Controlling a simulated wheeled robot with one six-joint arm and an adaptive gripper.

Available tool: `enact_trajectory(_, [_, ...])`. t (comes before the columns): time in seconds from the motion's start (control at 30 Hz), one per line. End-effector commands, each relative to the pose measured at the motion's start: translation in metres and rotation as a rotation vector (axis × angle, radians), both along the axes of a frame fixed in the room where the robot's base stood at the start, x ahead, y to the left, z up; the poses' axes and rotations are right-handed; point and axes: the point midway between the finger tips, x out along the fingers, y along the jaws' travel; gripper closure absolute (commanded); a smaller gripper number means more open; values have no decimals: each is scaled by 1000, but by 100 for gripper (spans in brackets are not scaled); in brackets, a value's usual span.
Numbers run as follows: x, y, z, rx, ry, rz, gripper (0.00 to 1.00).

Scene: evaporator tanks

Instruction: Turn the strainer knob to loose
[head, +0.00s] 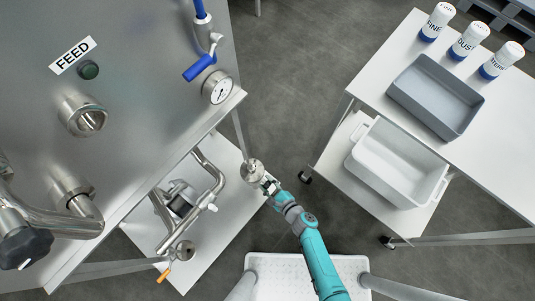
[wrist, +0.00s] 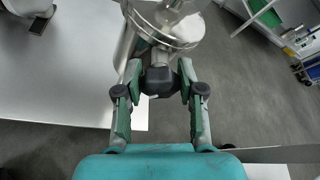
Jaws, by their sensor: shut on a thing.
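The strainer (head: 252,170), a round shiny metal body, sits at the right end of the pipework under the steel tank. In the wrist view its metal flange (wrist: 172,38) fills the top middle. A small dark knob (wrist: 159,82) sticks out from it towards me on a short metal neck. My gripper (head: 268,186) reaches the strainer from the lower right. In the wrist view the two green fingers of my gripper (wrist: 160,76) are shut on the knob, one on each side. Any mark on the knob that tells its turn is not visible.
The tank (head: 150,110) with a FEED label and gauge (head: 218,87) overhangs at left. A pipe with an orange-handled valve (head: 163,275) runs below it. A white cart (head: 365,80) with a grey tray (head: 435,97) stands right. Bare floor lies between.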

Motion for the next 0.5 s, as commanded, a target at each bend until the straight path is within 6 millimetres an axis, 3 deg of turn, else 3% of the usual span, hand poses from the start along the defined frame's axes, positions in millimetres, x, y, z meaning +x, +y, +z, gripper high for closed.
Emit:
enact_trajectory(0.2, [0,0,0,1,1,0,96])
enact_trajectory(0.23, [0,0,0,1,0,0,54])
enact_trajectory(0.3, [0,0,0,1,1,0,37])
enact_trajectory(0.5, [0,0,0,1,1,0,36])
